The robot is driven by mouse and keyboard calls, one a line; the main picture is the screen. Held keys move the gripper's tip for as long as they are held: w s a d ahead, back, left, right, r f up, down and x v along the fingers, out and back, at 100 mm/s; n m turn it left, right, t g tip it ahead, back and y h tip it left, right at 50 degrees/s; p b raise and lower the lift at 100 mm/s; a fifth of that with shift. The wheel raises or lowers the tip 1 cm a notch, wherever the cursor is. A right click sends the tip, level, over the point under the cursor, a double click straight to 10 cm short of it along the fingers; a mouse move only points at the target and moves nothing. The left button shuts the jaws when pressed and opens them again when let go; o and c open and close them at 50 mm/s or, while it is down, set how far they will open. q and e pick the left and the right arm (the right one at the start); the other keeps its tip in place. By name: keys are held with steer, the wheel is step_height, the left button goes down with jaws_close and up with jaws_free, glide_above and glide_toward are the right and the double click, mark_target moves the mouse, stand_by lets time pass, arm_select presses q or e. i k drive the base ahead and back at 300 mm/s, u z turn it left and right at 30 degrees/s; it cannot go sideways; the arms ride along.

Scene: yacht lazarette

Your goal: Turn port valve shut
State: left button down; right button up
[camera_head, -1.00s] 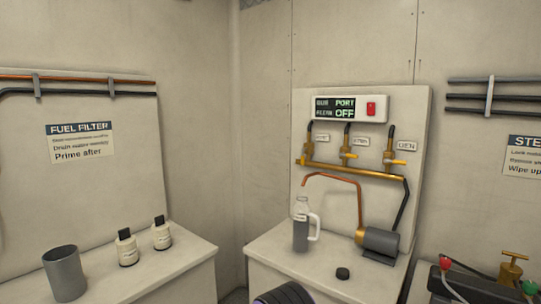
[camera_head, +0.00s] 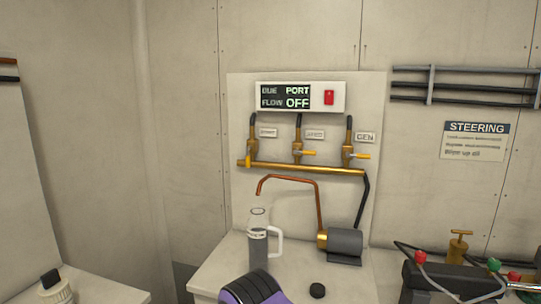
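Three brass valves with yellow handles stand on a brass pipe (camera_head: 310,169) on the pale panel. The left valve (camera_head: 252,146) has its handle pointing down, across the pipe. The middle valve (camera_head: 297,147) and the right valve (camera_head: 347,150) have handles pointing sideways to the right. The right label (camera_head: 365,137) reads GEN; the left label (camera_head: 267,131) and middle label (camera_head: 315,134) are too blurred to read surely. The display (camera_head: 286,97) reads DUE PORT, FLOW OFF. Neither gripper's fingers are in view.
A red switch (camera_head: 328,97) sits beside the display. Below the bent copper spout (camera_head: 290,179) stands a clear jug (camera_head: 259,240) with grey contents. Battery gear (camera_head: 445,278) is at right.

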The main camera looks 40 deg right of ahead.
mark_target(248, 161)
steer(key=z, duration=0.65)
steer(key=i, duration=0.65)
steer(key=z, duration=0.7)
